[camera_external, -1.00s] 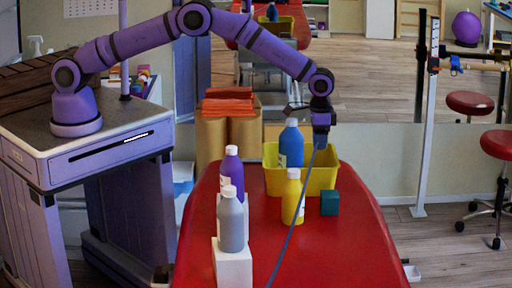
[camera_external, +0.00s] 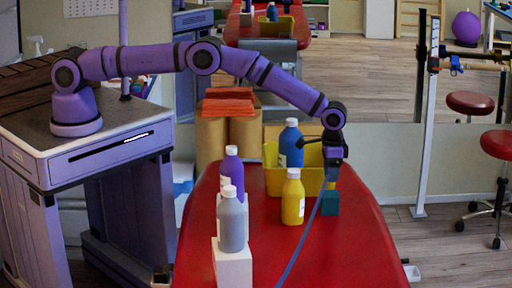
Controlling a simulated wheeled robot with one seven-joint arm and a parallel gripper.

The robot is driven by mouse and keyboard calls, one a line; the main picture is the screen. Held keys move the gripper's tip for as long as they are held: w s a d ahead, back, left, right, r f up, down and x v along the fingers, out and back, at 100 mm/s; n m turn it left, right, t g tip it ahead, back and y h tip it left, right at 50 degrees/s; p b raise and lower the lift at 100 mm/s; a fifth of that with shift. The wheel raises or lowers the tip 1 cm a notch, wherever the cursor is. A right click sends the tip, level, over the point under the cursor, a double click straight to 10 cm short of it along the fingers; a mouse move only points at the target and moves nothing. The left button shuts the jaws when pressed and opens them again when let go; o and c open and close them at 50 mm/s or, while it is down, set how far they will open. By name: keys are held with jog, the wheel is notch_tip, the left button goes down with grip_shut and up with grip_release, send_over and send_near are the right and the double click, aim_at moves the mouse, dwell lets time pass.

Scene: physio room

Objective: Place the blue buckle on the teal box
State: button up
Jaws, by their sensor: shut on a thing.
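The teal box (camera_external: 331,204) is a small cube on the red padded table, right of the yellow bottle. My gripper (camera_external: 332,168) points down just above the box and is shut on the blue buckle, which is too small and covered by the fingers to make out. A long blue strap (camera_external: 304,236) hangs from the gripper, passes close by the box's left side and runs out at the bottom edge. I cannot tell whether the strap touches the box.
A yellow bin (camera_external: 276,180) stands behind the box, close to my gripper, with a blue bottle (camera_external: 291,146) at it. A yellow bottle (camera_external: 293,203) stands left of the box. Purple (camera_external: 231,172) and grey (camera_external: 231,224) bottles stand further left. The red table's (camera_external: 357,250) front right is clear.

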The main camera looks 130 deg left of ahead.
aim_at(330, 194)
jog(key=shift+f, duration=2.45)
jog(key=shift+f, duration=0.1)
jog(key=o, duration=1)
jog(key=shift+c, duration=0.2)
notch_tip(330, 194, up, 12)
